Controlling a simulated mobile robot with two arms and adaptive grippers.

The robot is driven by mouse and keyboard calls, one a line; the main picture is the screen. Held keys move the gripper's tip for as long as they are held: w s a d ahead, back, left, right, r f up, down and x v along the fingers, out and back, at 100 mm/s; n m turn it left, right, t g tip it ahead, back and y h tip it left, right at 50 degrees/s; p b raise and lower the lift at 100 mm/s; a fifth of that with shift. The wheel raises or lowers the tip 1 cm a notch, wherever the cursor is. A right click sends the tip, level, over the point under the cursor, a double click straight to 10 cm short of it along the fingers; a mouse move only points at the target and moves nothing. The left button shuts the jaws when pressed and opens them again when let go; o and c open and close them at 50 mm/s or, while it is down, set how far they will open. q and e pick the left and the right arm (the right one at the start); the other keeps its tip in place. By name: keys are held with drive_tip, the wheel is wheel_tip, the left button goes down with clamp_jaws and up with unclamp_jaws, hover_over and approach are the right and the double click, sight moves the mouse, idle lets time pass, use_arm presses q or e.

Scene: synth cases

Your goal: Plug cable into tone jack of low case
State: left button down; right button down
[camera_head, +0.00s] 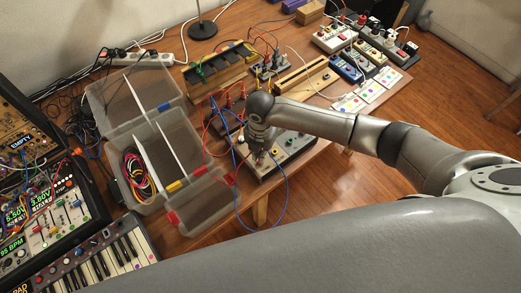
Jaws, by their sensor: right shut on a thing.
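My right gripper (257,157) comes in from the right and points down at a low grey-topped case (297,145) with dark sides and several coloured knobs or jacks, near the table's front edge. It is shut on what looks like the end of a blue cable (284,205). The cable hangs in a loop over the table edge. The fingers cover the plug and the panel below, so I cannot tell whether the plug touches a jack. Jack labels are too small to read. My left gripper is out of view.
An open clear plastic box (143,125) with coiled cables stands to the left. A keyboard (105,262) and a lit synth rack (45,205) are at the lower left. Several other cases and patch cables crowd the back. A large grey arm of mine crosses the foreground.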

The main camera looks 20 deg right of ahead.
drive_tip(key=shift+p, duration=0.3)
drive_tip(key=shift+f+b, duration=0.85)
drive_tip(key=shift+f, duration=0.45)
drive_tip(key=c, duration=1.5)
unclamp_jaws()
drive_tip(key=shift+r, duration=0.3)
wheel_tip(320, 180, up, 12)
drive_tip(key=shift+f, duration=0.2)
